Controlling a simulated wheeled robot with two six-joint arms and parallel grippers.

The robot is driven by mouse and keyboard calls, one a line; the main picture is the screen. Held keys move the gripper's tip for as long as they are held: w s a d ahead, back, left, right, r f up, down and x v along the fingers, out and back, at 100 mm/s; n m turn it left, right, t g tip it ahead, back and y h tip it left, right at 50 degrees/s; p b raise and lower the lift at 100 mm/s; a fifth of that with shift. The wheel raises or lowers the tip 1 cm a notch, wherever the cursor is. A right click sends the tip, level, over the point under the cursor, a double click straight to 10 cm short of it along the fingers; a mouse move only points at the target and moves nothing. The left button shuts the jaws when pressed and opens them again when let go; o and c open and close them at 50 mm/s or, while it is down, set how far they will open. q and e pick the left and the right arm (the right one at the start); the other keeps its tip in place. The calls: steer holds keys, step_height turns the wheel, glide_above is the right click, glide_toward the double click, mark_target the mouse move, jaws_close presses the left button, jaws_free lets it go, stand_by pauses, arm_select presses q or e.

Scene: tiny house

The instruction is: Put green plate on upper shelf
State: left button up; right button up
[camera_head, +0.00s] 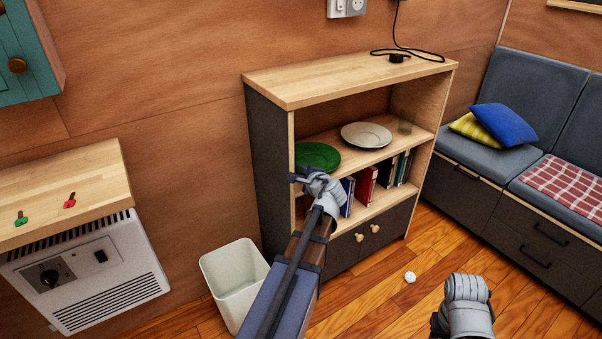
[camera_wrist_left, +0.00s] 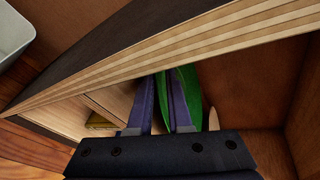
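The green plate (camera_head: 318,155) lies at the left end of the bookcase's upper shelf (camera_head: 352,157). My left gripper (camera_head: 294,178) is at the shelf's front left corner, close by the plate's near edge. In the left wrist view its two fingers (camera_wrist_left: 162,103) stand slightly apart, with a narrow gap between them.
Books (camera_head: 366,184) stand on the shelf below. A white bin (camera_head: 235,275) stands left of the bookcase. A small white ball (camera_head: 410,277) lies on the floor. A sofa (camera_head: 520,115) is at right.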

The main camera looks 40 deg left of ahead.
arm_select(q)
steer(key=shift+r, duration=0.25)
steer(key=p+v, duration=0.4)
steer(key=v, duration=0.8)
steer(key=shift+f, duration=0.15)
steer(key=s+d+f+n+g+h, duration=0.2)
steer(key=s+d+f+h, duration=0.1)
steer(key=d, duration=0.7)
steer(key=s+d+f+n+g+h, duration=0.2)
steer(key=s+d+f, duration=0.4)
steer(key=d, duration=0.5)
steer(key=s+d+f+n+g+h, duration=0.3)
steer(key=s+d+f+g+h, duration=0.1)
steer(key=d, duration=0.7)
steer(key=s+f+h, duration=0.1)
steer(key=s, duration=0.1)
steer(key=shift+s+f, duration=0.2)
steer(key=shift+s, duration=0.2)
